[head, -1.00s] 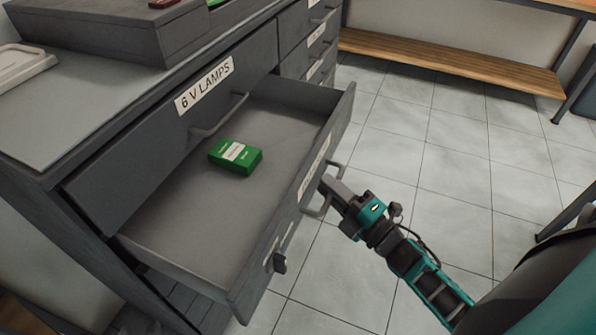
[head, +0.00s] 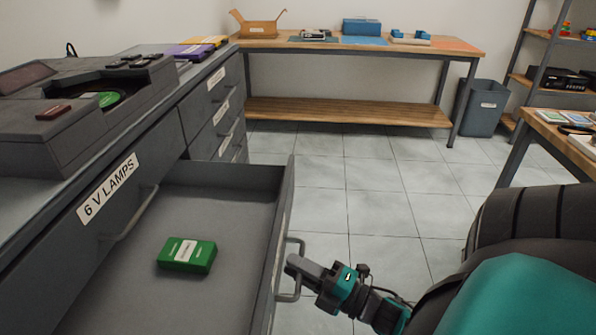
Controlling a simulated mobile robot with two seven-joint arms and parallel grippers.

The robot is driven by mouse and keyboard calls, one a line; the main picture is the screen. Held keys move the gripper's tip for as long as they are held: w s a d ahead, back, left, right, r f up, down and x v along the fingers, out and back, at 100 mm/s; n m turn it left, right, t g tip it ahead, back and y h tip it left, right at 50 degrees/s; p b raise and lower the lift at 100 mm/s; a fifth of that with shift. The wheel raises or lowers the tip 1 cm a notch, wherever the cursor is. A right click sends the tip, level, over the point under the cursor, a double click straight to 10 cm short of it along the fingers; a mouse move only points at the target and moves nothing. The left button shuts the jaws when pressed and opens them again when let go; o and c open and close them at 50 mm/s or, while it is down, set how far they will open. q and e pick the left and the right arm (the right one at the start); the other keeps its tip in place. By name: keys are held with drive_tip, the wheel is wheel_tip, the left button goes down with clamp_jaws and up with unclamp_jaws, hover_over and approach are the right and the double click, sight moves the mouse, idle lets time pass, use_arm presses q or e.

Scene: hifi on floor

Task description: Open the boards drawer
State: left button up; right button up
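A grey drawer (head: 230,222) stands pulled out from the cabinet below the drawer labelled "6 V LAMPS" (head: 107,188). The label on its own front cannot be read from here. A green box (head: 187,254) lies on the bare floor of the open drawer. My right gripper (head: 293,264) is at the handle (head: 297,241) on the drawer's front, its fingers closed over the handle's bar and hiding its middle. My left gripper is not in view.
Smaller labelled drawers (head: 214,138) are shut farther along the cabinet. A workbench (head: 350,45) and a grey bin (head: 484,107) are at the back. The tiled floor (head: 375,185) beyond the drawer is clear.

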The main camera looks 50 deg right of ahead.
drive_tip(key=shift+o, duration=0.2)
drive_tip(key=shift+s+f, duration=0.1)
drive_tip(key=shift+s, duration=0.05)
drive_tip(key=v, duration=1.2)
drive_tip(key=shift+s, duration=0.3)
drive_tip(key=shift+d, duration=0.1)
